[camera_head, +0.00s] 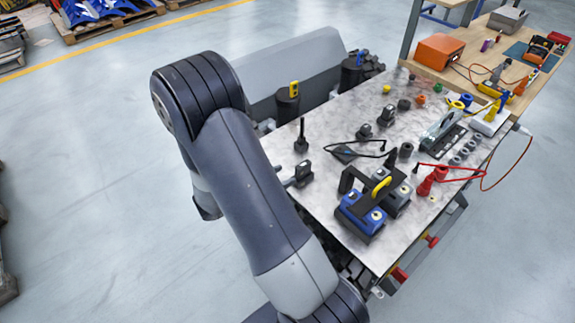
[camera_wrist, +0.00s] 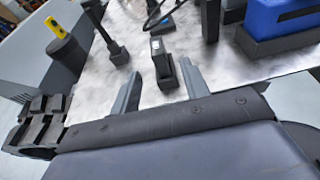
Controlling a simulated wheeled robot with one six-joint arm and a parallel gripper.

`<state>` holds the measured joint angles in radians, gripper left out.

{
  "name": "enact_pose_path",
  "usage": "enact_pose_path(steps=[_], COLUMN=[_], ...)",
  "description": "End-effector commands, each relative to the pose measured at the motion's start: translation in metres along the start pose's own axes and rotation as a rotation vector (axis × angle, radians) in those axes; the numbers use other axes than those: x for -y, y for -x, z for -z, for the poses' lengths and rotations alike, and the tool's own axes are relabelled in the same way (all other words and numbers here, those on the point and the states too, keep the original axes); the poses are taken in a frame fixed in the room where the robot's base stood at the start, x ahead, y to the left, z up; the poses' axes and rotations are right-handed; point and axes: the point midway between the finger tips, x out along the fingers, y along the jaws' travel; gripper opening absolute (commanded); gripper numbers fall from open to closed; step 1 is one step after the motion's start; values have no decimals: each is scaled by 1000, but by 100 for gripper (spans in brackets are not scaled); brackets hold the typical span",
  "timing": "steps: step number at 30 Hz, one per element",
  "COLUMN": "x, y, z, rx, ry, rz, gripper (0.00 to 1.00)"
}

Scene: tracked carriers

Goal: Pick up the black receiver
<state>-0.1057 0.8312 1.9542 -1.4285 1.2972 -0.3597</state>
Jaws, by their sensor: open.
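A small upright black device, which looks like the black receiver (camera_wrist: 166,72), stands on the grey mottled tabletop near its edge. It has a pale patch near its top in the wrist view. It also shows in the head view (camera_head: 303,171), just past the end of my arm. My gripper (camera_wrist: 160,69) is open, with one grey finger to each side of the device and a visible gap on both sides. In the head view most of my gripper is hidden behind my arm. I cannot tell whether a finger touches the device.
A black post on a base (camera_wrist: 117,50) stands close behind to the left. A black cylinder with a yellow device (camera_wrist: 68,48) is farther left.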

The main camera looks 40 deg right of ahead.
Motion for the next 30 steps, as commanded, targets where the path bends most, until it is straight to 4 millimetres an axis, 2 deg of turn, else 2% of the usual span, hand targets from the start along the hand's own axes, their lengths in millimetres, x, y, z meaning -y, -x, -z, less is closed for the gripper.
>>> enact_pose_path(steps=[5,12,20,30], x=[-2,-2,-2,-1], y=[-16,-48,-64,-105], z=[1,0,-2,-5], rx=[8,6,6,5], ry=[18,15,13,13], rz=[-6,-6,-5,-5], gripper=[44,44,44,44])
